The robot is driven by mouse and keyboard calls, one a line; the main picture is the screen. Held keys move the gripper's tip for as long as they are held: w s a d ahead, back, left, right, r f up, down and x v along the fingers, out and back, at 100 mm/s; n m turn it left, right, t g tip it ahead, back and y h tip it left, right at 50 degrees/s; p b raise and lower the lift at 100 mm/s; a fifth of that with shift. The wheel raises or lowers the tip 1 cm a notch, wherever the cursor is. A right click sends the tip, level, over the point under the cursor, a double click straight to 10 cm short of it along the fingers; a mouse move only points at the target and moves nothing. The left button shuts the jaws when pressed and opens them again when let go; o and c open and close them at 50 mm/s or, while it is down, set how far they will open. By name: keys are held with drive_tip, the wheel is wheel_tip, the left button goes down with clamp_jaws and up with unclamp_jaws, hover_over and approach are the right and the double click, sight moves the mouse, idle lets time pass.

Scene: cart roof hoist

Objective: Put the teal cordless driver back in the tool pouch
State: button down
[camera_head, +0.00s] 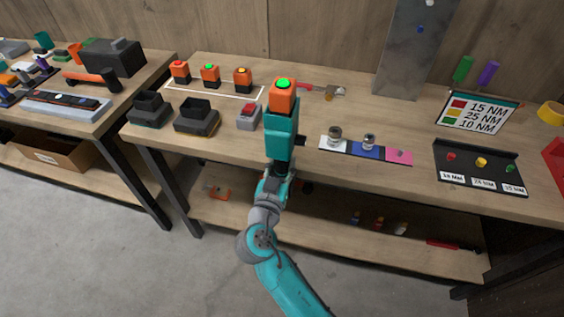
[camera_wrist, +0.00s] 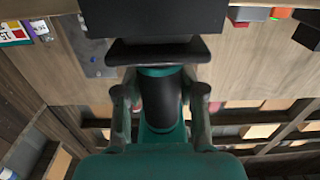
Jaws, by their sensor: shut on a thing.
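The teal cordless driver (camera_head: 281,140) is held up in front of the workbench. An orange battery block (camera_head: 283,97) with a green top sits at its upper end. My gripper (camera_head: 279,172) is below it in the head view, shut on the driver. In the wrist view the fingers of my gripper (camera_wrist: 160,94) stand on both sides of the driver's dark grip (camera_wrist: 160,108). A wide black part crosses above the grip there. I cannot make out the tool pouch in either view.
Orange blocks (camera_head: 210,75) stand in a white outline on the bench (camera_head: 225,150), behind two black holders (camera_head: 196,118). To the right are a coloured strip (camera_head: 365,151), a black tray (camera_head: 480,168) and a torque sign (camera_head: 478,116). A second bench with tools stands left.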

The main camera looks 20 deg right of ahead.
drive_tip(key=shift+f, duration=0.5)
idle(0.9)
drive_tip(key=c, duration=0.6)
unclamp_jaws()
drive_tip(key=shift+c, duration=0.2)
drive_tip(key=shift+o, duration=0.2)
drive_tip(key=shift+f, duration=0.1)
drive_tip(key=shift+f, duration=0.1)
drive_tip(key=v, duration=1.2)
